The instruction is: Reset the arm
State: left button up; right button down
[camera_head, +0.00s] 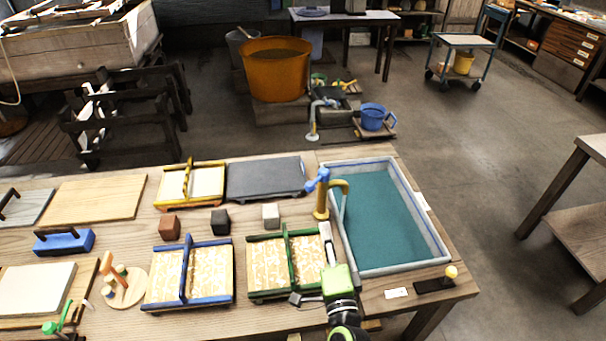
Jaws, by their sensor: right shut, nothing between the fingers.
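My right gripper (327,238) reaches in from the bottom, with a bright green body. Its grey fingers are together and empty, pointing away from me between the green-framed mould and the basin. The green-framed mould (289,230) lies flat on the table, left of the gripper, with a patterned cream sheet in it. A blue-framed mould (186,244) lies to its left, and a yellow-framed mould (187,180) lies farther back. The grey basin (438,240) holds teal liquid to the right of the gripper. My left gripper does not show.
Brown (169,228), black (220,221) and white (271,215) blocks sit between the moulds. A yellow knob (451,272) stands at the table's right corner. Floor is open beyond the table's right edge.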

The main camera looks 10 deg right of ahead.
jog(key=s+a+f+n+g+y, duration=0.5)
jog(key=s+a+n+g+y, duration=0.15)
jog(key=n, duration=0.55)
jog(key=s+d+f+n+g+h, duration=0.2)
jog(key=s+d+n+g, duration=0.25)
jog(key=s, duration=0.55)
jog(key=s+d+f+n+g+h, duration=0.1)
jog(key=s+d+n+g+h, duration=0.25)
jog(key=s, duration=0.65)
notch_tip(320, 180, down, 27)
jog(key=s+d+g+y+b, duration=0.1)
jog(key=g+b, duration=0.1)
jog(key=s+d+f+g+b, duration=0.1)
jog(key=s+d+f, duration=0.2)
jog(key=s+f, duration=1.4)
jog(key=shift+s+d+f, duration=0.2)
jog(key=shift+s+f, duration=0.1)
jog(key=shift+f, duration=0.5)
